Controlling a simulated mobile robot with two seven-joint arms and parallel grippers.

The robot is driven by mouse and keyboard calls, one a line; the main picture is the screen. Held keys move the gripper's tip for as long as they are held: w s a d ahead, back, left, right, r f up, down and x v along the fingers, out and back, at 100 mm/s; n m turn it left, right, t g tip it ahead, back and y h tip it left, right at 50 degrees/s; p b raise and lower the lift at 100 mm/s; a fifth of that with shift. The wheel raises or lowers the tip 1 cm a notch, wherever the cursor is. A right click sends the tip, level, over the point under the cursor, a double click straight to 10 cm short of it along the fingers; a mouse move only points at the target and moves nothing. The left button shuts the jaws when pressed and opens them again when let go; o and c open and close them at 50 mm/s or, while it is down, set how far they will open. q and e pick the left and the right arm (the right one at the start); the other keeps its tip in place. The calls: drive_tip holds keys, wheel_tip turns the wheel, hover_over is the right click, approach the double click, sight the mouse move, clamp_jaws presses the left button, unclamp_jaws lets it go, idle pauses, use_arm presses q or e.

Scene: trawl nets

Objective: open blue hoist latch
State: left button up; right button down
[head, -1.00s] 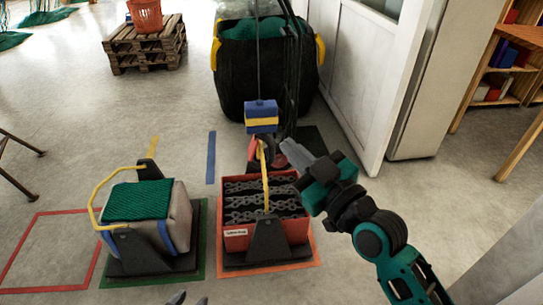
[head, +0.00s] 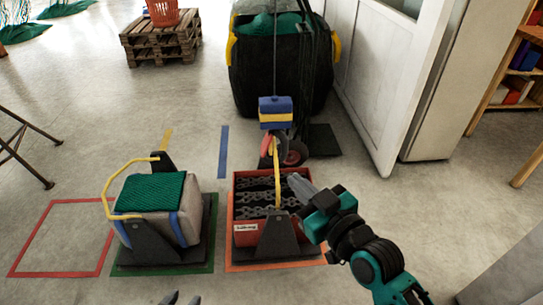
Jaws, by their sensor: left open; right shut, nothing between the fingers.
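The blue hoist block (head: 268,105) with a yellow band hangs on a cable above the red crate. Its hook (head: 281,146) hangs just below, with a reddish part on its left side. The hook is close to the top of the crate's yellow handle (head: 276,174); I cannot tell if they are engaged. The latch's exact state is too small to tell. My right gripper (head: 297,183) is shut and empty, at the crate's right side, below and right of the hook and apart from it. My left gripper (head: 182,299) is open; only its fingertips show at the bottom edge.
The red crate (head: 246,233) holds dark chains and stands in a dark cradle on an orange-outlined square. Left of it a grey bale (head: 182,222) with a green net top stands in another cradle. A large black bag (head: 270,70) stands behind. An empty red-outlined square (head: 58,274) is at left.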

drive_tip(key=s+d+f+m+g+h, duration=0.2)
drive_tip(key=s+d+f+h, duration=0.1)
drive_tip(key=s+d+f, duration=0.2)
drive_tip(key=s+d+f+m+g+h, duration=0.2)
drive_tip(key=s+d+f, duration=0.4)
drive_tip(key=f, duration=0.8)
drive_tip(key=s+m+h, duration=0.1)
drive_tip(key=s, duration=0.2)
drive_tip(key=shift+s+f+h, duration=0.25)
drive_tip(key=shift+s+h, duration=0.05)
